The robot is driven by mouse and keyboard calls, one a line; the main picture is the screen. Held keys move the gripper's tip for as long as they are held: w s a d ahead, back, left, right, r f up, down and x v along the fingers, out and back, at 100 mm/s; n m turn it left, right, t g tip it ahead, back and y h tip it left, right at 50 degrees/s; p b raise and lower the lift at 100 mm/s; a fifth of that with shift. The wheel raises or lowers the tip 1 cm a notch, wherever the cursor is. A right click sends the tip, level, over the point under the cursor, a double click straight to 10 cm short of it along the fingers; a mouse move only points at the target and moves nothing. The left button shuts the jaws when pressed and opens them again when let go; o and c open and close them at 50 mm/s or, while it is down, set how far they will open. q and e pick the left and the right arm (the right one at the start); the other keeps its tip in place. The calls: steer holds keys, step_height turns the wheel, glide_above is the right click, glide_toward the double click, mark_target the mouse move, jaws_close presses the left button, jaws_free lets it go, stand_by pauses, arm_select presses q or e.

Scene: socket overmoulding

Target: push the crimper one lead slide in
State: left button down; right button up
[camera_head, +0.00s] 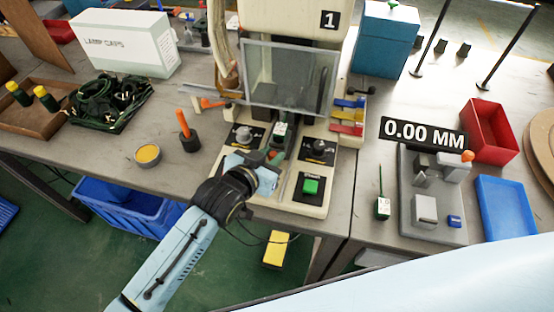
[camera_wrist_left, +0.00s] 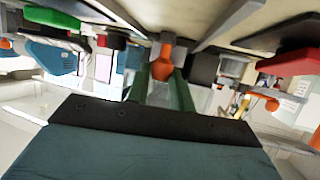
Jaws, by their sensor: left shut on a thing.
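The crimper (camera_head: 292,15), marked 1, stands at the back middle of the bench with a clear guard over its front. My left gripper (camera_head: 268,160) reaches in low over the crimper's base, in front of the guard. In the left wrist view its two green fingers (camera_wrist_left: 161,88) are shut on an orange knob (camera_wrist_left: 166,58), which seems to belong to the lead slide. The knob shows only in part in the head view (camera_head: 277,155), and the slide's track is mostly hidden by my gripper. My right gripper is in neither view.
A green button (camera_head: 311,186) sits right of my left gripper on the base. An orange-handled tool (camera_head: 185,130) and a yellow tin (camera_head: 147,155) stand left. A gauge block (camera_head: 430,225) and red bin (camera_head: 489,133) are right.

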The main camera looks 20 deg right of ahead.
arm_select(q)
steer(key=c, duration=1.5)
jaws_free()
steer(key=shift+w, duration=0.1)
steer(key=o, duration=0.3)
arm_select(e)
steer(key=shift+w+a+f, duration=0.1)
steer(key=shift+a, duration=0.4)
arm_select(q)
steer(key=shift+s+a+r, duration=0.15)
steer(key=shift+s+a, duration=0.1)
steer(key=p+v, duration=0.2)
steer(key=v, duration=0.4)
steer(key=shift+s+a+r, duration=0.15)
steer(key=shift+s, duration=0.05)
steer(key=v, duration=0.6)
steer(key=shift+p, duration=0.45)
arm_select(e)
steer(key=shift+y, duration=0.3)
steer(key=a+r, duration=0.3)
